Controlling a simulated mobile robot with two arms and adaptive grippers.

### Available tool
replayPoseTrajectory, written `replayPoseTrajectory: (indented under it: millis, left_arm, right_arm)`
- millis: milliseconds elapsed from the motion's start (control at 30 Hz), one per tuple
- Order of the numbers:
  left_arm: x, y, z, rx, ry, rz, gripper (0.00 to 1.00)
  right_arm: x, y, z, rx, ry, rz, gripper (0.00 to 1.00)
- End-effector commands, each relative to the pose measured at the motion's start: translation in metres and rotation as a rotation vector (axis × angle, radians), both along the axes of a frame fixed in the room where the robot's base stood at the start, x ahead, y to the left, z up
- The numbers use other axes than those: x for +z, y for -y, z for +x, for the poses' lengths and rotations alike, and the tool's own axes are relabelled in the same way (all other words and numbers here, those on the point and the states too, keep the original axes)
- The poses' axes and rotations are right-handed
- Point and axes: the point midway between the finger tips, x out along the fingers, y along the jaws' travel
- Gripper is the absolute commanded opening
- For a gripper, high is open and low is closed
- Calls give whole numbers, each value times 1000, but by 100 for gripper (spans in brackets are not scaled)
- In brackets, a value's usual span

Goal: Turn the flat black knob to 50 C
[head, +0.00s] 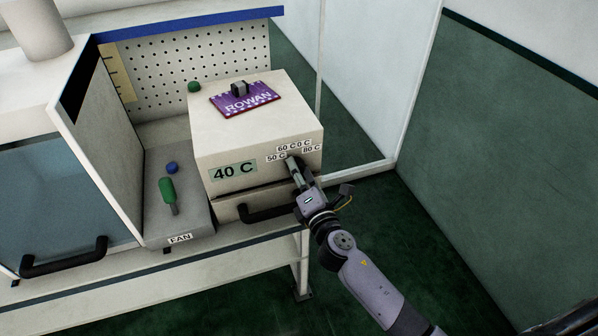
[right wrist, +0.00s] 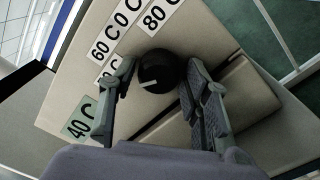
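The round black knob (right wrist: 157,72) is on the front of the beige box (head: 245,125), with a short white line on its face towards its lower left. My right gripper (right wrist: 160,68) has one finger on each side of the knob, with small gaps showing; it is open. In the head view my right gripper (head: 293,165) hides the knob. The 50 C label (head: 276,156) sits left of the gripper, and the finger partly hides it in the right wrist view. A green display (head: 233,170) reads 40 C. My left gripper is not in view.
A purple ROWAN board (head: 245,99) lies on the box. A grey FAN unit (head: 185,220) with a green-handled tool (head: 167,190) stands to the left.

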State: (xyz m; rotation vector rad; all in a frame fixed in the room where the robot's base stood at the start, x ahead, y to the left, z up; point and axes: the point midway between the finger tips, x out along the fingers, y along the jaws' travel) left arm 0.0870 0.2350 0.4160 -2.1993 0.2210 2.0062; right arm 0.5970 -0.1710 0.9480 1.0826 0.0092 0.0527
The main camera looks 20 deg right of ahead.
Motion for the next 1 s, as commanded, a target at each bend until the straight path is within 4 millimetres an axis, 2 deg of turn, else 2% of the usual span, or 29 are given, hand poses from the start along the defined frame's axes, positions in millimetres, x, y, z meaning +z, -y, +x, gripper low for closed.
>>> replayPoseTrajectory:
  millis: [133, 467, 567, 800, 1000]
  left_arm:
    - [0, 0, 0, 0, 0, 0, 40]
    - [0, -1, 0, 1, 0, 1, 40]
    - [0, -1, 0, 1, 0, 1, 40]
    - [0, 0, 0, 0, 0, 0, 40]
    - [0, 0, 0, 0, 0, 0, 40]
  right_arm:
    - [1, 0, 0, 0, 1, 1, 54]
    - [1, 1, -3, 0, 1, 2, 54]
    - [0, 1, -15, -1, 0, 2, 54]
    - [-2, 3, -65, -1, -2, 4, 54]
    - [-2, 5, -101, -2, -2, 3, 54]
